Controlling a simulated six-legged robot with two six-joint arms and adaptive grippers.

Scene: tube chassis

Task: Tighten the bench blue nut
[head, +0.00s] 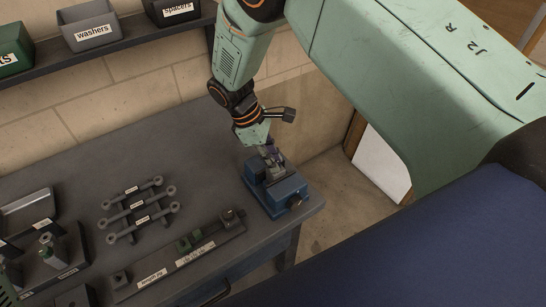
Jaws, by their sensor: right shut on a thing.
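A blue bench vise (278,197) stands at the right end of the grey bench. My right gripper (268,150) points down at the top of the vise from above. Its fingers are closed on a small bluish-purple piece (272,157) at the vise jaws, which looks like the blue nut. The fingers hide much of this piece, and its thread and seating are too small to make out. My left gripper is not in view.
A labelled fixture strip (178,262) lies along the bench front. Several grey rods with round ends (139,208) lie left of the vise. A shelf (120,47) with a washers bin (90,27) runs along the wall. The bench behind the rods is clear.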

